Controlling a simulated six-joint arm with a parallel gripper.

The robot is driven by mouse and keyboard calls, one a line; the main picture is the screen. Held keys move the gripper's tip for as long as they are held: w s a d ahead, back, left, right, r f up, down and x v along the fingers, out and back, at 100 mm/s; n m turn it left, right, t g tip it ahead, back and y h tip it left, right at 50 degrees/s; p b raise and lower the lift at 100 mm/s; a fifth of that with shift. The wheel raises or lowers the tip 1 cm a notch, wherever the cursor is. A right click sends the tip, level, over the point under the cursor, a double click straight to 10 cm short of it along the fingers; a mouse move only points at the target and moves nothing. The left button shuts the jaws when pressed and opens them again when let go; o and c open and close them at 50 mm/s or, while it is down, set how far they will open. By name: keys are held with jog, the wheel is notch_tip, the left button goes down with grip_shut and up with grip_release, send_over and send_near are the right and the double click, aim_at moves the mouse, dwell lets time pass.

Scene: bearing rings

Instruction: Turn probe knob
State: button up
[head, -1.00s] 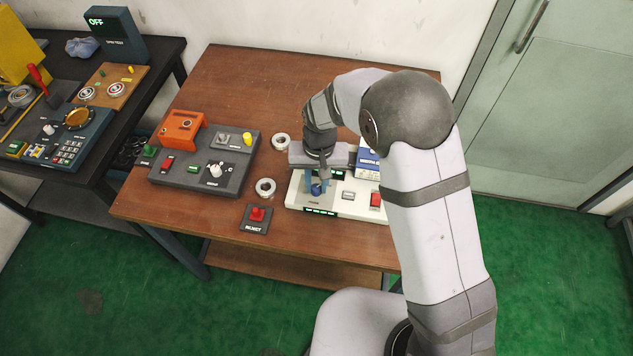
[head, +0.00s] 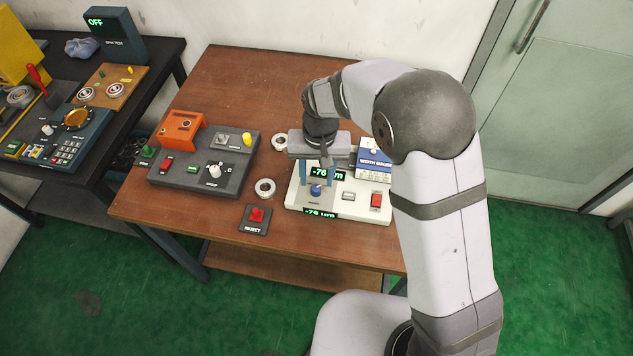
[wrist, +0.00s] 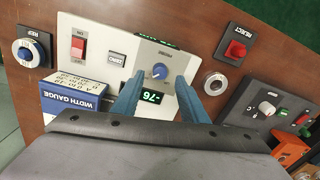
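The blue probe knob (head: 316,190) stands on the white width gauge panel (head: 297,202). It also shows in the wrist view (wrist: 160,71), with its white pointer mark toward the picture's top left. My gripper (head: 316,182) is over the panel, its two blue fingers apart. In the wrist view my gripper (wrist: 159,78) has one finger on each side of the knob, with visible gaps. Nothing is held between them. Finger height relative to the knob is hard to tell. The gauge display (wrist: 152,98) reads -76.
The panel also carries a red switch (head: 376,200) and a ZERO button (wrist: 116,58). The blue width gauge box (head: 374,162) stands behind. A ring (head: 265,188) and the red reject button (head: 257,215) lie left of the panel. A dark control box (head: 205,175) stands farther left.

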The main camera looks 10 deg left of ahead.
aim_at(326, 210)
jog(key=shift+r+b, duration=0.3)
jog(key=shift+r, duration=1.6)
